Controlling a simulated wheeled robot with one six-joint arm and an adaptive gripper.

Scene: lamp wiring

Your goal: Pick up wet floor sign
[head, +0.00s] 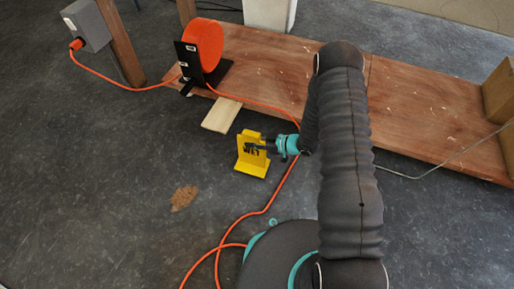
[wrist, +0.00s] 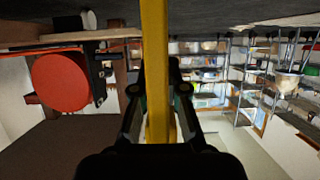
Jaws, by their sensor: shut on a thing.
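The wet floor sign (head: 252,156) is a small yellow piece with dark "WET" lettering. In the head view it is upright, left of my arm and in front of the wooden platform. My gripper (head: 256,146) is shut on its upper part, reaching in from the right. In the wrist view the sign (wrist: 155,70) is a yellow strip seen edge-on between the two fingers of my gripper (wrist: 158,95). I cannot tell whether its base touches the floor.
An orange cable reel (head: 205,45) on a black stand sits on the wooden platform (head: 270,60). An orange cable (head: 262,207) runs along the floor close to the sign.

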